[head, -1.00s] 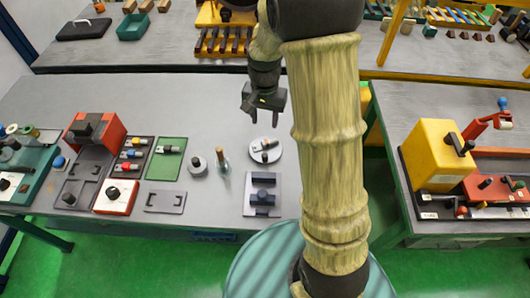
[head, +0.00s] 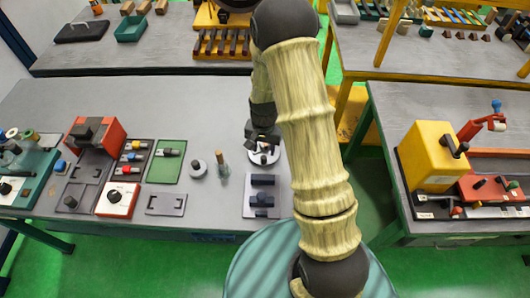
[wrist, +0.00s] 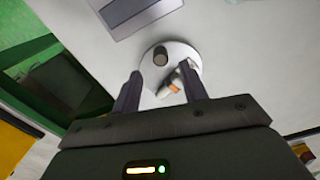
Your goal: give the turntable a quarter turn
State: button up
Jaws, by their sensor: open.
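The turntable (head: 270,160) is a small white disc on the grey bench, partly hidden by my gripper in the head view. In the wrist view the turntable (wrist: 176,58) carries a dark upright peg (wrist: 160,55) and a small part with an orange band (wrist: 174,87). My gripper (wrist: 160,82) is open, with its two dark fingers apart over the near part of the disc. The banded part shows between the fingers, close to the right one. I cannot tell whether a finger touches anything. In the head view my gripper (head: 262,146) is low over the disc's back left side.
A grey plate with dark blocks (head: 262,196) lies just in front of the turntable. A bottle-like tool with a wooden top (head: 222,165) and a round grey piece (head: 197,168) stand to the left.

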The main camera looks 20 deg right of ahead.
aim_at(264, 157)
jog(key=shift+a+f+p, duration=0.1)
jog(key=shift+f+p, duration=0.25)
jog(key=shift+f, duration=1.9)
grip_shut()
